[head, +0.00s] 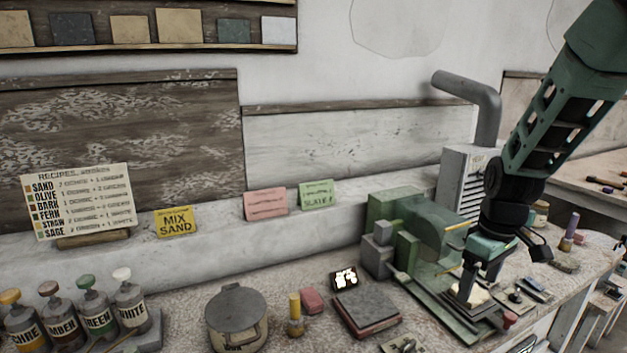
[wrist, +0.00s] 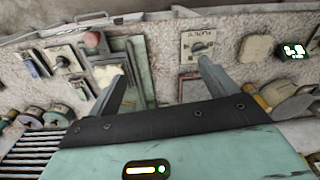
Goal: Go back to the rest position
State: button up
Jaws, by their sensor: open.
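My gripper (head: 477,283) hangs from my green arm at the right of the head view, with its fingers pointing down above the base of a green machine (head: 432,240). In the wrist view my gripper (wrist: 162,75) has its two grey fingers spread wide apart, with nothing between them. The wrist view shows the speckled bench top (wrist: 155,60) beyond the fingers. A pale lump (wrist: 107,74) shows near the left finger. I cannot tell the exact height of the fingertips above the machine.
A lidded pot (head: 237,318), a yellow-topped cylinder (head: 295,315) and a dark square block (head: 366,312) stand on the bench left of the machine. Labelled bottles (head: 88,310) stand at the far left. A grey vent unit with a pipe (head: 487,105) rises behind my gripper.

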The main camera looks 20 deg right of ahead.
jog(key=s+a+r+n, duration=0.1)
jog(key=a+r+n, duration=0.1)
jog(key=a, duration=0.8)
jog(key=s+a+r+n, duration=0.1)
jog(key=a, duration=1)
jog(key=s+a+r+n, duration=0.1)
jog(key=s+a+n, duration=0.1)
jog(key=s+a, duration=1)
jog(key=shift+r, duration=0.2)
